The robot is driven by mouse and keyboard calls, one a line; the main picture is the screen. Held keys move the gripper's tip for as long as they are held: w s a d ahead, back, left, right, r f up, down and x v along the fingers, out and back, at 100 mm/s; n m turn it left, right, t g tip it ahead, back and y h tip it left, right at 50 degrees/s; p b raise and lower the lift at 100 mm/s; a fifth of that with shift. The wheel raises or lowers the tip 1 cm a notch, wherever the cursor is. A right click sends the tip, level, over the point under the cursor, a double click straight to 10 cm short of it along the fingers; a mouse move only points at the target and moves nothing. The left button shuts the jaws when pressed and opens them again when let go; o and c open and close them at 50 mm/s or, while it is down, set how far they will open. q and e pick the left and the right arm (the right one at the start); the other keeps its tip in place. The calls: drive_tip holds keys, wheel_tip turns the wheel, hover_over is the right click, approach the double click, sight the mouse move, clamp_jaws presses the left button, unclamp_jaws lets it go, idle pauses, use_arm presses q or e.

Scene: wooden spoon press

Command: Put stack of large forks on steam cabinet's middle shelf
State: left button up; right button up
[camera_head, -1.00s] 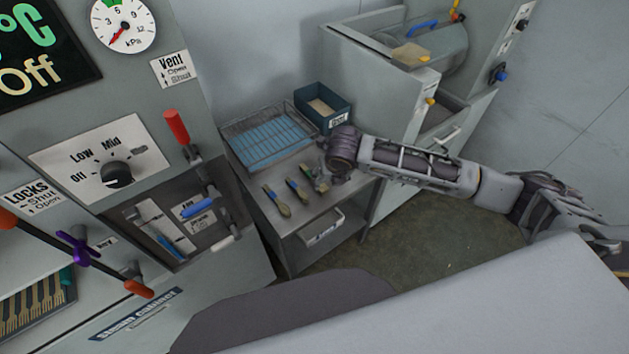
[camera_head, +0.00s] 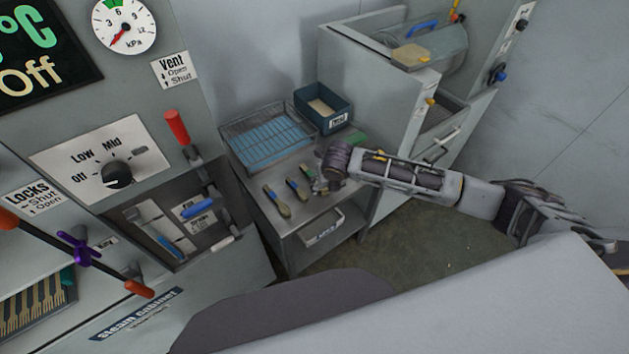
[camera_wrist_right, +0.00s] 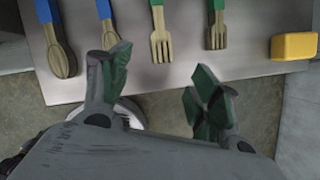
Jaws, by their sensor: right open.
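In the right wrist view, two wooden forks with green handles lie on the grey bench; the left fork (camera_wrist_right: 160,45) looks larger than the right fork (camera_wrist_right: 216,36). I cannot tell how many are stacked in each. My right gripper (camera_wrist_right: 158,92) is open and empty, its fingers short of the forks, over the bench's near edge. In the head view my right gripper (camera_head: 320,183) is over the bench's right part and partly hides the forks. The steam cabinet (camera_head: 240,290) fills the left side; its middle shelf is not clearly visible. My left gripper is not in view.
Blue-handled wooden spoons (camera_wrist_right: 59,50) lie left of the forks, and a yellow block (camera_wrist_right: 294,46) is at right. A wire basket with blue slats (camera_head: 265,140) and a dark blue bin (camera_head: 325,105) stand behind. Levers, including a red one (camera_head: 176,127), stick out from the cabinet.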

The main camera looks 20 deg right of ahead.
sight(323, 189)
drive_tip(key=shift+x, duration=0.9)
drive_tip(key=shift+p+x, duration=0.4)
drive_tip(key=shift+x, duration=2.25)
drive_tip(key=shift+s, duration=0.1)
drive_tip(key=c, duration=1.3)
drive_tip(key=shift+r, duration=0.1)
wheel_tip(323, 189, up, 10)
drive_tip(key=shift+b, duration=0.4)
